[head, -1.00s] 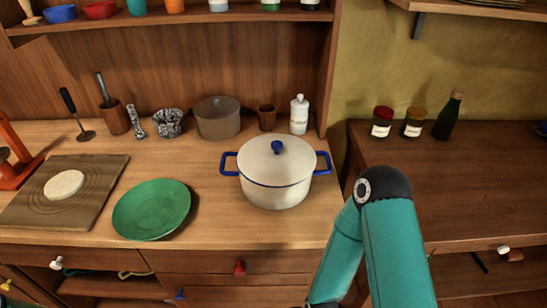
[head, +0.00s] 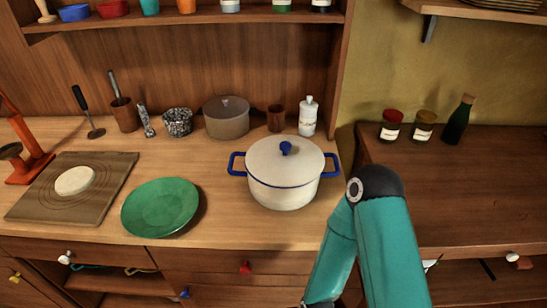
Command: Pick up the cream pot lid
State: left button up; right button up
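The cream pot lid (head: 262,156) has a blue knob (head: 286,148) on top. It sits on the cream pot (head: 285,195), which has a blue handle on each side and stands on the wooden counter near its right end. My teal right arm rises at the lower right, in front of the gap between the counters, with its elbow to the right of the pot. Its gripper is below the picture or too cut off to see. My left gripper is not in view.
A green plate (head: 160,207) lies left of the pot. A board (head: 105,196) with a pale round piece is farther left. Behind stand a grey pot (head: 226,120), a brown cup (head: 276,119) and a white bottle (head: 308,118). The right counter (head: 450,190) is mostly clear.

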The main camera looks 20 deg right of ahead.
aim_at(278, 160)
jog(key=z, duration=1.9)
jog(key=i, duration=0.1)
jog(key=u, duration=3.25)
jog(key=k, duration=2.3)
jog(key=z, duration=0.55)
jog(key=i, duration=1)
jog(key=u, duration=0.05)
